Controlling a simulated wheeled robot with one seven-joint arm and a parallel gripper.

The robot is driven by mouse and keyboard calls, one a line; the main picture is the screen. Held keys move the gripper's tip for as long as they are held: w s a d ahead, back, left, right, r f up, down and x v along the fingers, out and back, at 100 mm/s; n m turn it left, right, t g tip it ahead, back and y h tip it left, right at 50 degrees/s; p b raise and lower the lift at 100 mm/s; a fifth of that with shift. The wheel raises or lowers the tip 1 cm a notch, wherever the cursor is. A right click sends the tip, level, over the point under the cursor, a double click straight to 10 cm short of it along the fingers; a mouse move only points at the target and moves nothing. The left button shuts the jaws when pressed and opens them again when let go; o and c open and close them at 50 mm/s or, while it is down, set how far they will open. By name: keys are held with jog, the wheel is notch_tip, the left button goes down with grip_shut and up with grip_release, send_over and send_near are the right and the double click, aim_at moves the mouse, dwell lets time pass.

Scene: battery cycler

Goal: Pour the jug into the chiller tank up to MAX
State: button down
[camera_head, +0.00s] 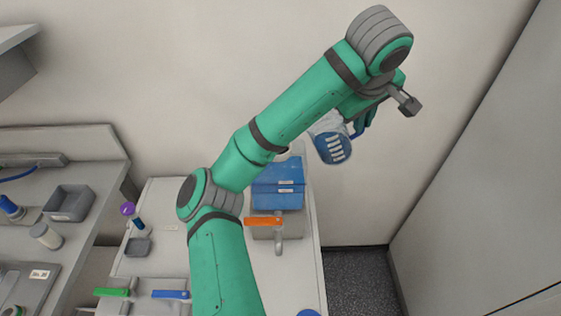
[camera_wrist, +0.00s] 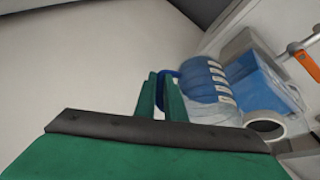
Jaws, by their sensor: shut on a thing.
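The jug (camera_head: 333,147) is clear, with blue liquid, white marks and a blue handle. My gripper (camera_head: 366,119) is shut on that handle and holds the jug in the air, right of and above the chiller tank. The wrist view shows the jug (camera_wrist: 208,80) beyond my gripper's fingers (camera_wrist: 168,97), tilted in that picture. The chiller tank (camera_head: 277,186) looks like the translucent blue box with pale label strips, partly behind my arm; it also shows in the wrist view (camera_wrist: 257,85). A white ring (camera_wrist: 265,124) lies near jug and tank. I see no stream, and cannot read the MAX mark.
An orange-handled valve (camera_head: 263,221) stands in front of the tank. Green (camera_head: 112,292) and blue (camera_head: 171,294) handles lie nearer, at the left. Open floor (camera_head: 362,277) lies right of the bench.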

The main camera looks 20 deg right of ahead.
jog(key=shift+d+f+m+y+b, duration=0.5)
jog(key=shift+d+f+y+b, duration=1.35)
jog(key=shift+f, duration=1.65)
jog(key=shift+y, duration=0.25)
jog(key=r, duration=0.5)
jog(key=shift+a+r+b, duration=0.25)
jog(key=shift+r+b, duration=0.1)
jog(key=shift+r, duration=0.05)
